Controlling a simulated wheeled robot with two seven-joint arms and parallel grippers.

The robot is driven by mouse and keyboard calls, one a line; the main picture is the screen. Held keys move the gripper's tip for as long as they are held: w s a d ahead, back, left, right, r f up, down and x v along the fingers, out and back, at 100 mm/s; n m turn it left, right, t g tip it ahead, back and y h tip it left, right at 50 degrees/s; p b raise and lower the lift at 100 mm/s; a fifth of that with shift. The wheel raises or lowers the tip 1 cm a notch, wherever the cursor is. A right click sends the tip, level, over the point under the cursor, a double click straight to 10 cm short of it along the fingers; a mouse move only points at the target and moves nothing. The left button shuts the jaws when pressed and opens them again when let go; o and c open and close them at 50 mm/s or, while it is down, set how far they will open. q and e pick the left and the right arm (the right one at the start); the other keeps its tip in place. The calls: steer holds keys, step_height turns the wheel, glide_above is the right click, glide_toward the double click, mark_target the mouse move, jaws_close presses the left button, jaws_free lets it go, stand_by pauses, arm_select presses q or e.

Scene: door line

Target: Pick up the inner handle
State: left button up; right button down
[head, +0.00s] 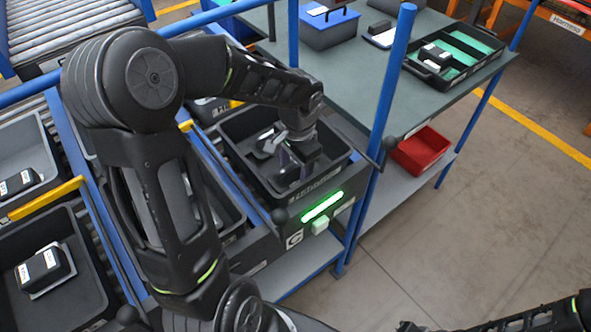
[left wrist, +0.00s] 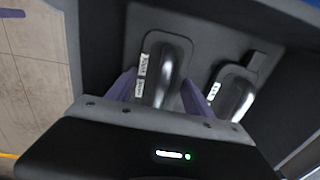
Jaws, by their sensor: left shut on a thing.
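The inner handle (left wrist: 167,68), a shiny dark grey lever on a plate with a white label, lies in a dark bin (head: 235,160) in front of me. My left gripper (head: 286,163) reaches down into this bin. In the left wrist view its purple fingers (left wrist: 158,80) stand on both sides of the handle and are shut on it. A second, similar handle (left wrist: 238,92) with a label lies beside it to the right, apart from the fingers. My right gripper cannot be made out; only part of that arm shows at the lower right.
A green light (head: 322,206) glows on the bin's front. Blue posts (head: 391,90) rise at its right. Other bins with labelled parts (head: 45,268) stand at left. A table (head: 345,75) with a black tray (head: 487,48) is behind; a red bin (head: 422,150) sits below it.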

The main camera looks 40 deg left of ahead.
arm_select(q)
steer(key=c, duration=0.7)
steer(key=shift+o, duration=0.2)
step_height(320, 180, up, 10)
steer(key=shift+r, duration=0.1)
stand_by(0.6)
